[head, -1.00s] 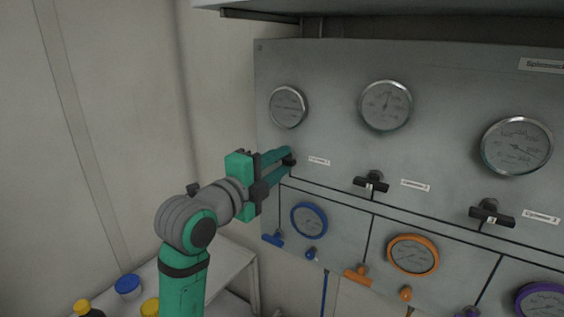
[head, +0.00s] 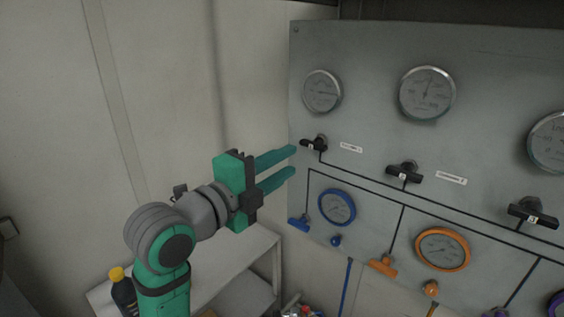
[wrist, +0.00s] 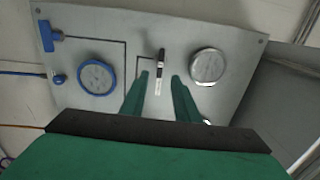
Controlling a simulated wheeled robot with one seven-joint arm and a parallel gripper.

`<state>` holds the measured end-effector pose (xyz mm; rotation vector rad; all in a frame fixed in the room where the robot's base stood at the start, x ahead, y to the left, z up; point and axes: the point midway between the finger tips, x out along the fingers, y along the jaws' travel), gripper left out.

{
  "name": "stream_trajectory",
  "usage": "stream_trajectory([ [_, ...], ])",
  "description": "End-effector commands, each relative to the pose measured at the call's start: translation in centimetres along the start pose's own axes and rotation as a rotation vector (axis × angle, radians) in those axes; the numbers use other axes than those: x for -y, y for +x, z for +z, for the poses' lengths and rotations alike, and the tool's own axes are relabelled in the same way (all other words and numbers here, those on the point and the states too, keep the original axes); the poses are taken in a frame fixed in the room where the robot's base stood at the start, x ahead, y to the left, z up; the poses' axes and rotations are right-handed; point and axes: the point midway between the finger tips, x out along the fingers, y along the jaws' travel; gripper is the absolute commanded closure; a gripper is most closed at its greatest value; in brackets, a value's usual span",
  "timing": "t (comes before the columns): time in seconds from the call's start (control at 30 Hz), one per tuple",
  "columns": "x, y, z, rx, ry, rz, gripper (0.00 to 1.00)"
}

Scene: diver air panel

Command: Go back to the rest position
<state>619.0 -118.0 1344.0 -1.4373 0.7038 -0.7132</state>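My gripper (head: 293,161) is teal with two long fingers. It is open and empty, its fingertips pointing at the left part of the grey panel (head: 375,50). In the head view the black valve handle (head: 314,144) at the panel's upper left is just beyond the upper fingertip, apart from it. In the wrist view the two fingers (wrist: 159,76) stand apart, with the black handle (wrist: 161,60) ahead between them, lined up with its white label.
Gauges, a blue-ringed gauge (head: 337,207), an orange-ringed gauge (head: 442,249) and more valve handles cover the panel. A white table (head: 245,258) with a dark, yellow-capped bottle (head: 123,290) stands below my arm. The space left of my arm is clear.

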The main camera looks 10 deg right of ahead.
Motion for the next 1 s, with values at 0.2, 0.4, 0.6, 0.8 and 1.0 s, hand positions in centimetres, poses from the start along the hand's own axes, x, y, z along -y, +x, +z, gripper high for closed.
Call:
stream_trajectory([
  [0.2, -2.1, 0.3, 0.9, 0.027, -0.11, -0.039, 0.72],
  [0.4, -7.1, 0.5, 2.7, 0.102, -0.363, -0.132, 0.72],
  [0.6, -13.0, -0.1, 3.9, 0.189, -0.609, -0.22, 0.72],
  [0.8, -19.5, -1.4, 4.2, 0.286, -0.829, -0.3, 0.72],
  [1.0, -26.1, -3.6, 3.5, 0.391, -1.019, -0.371, 0.72],
])
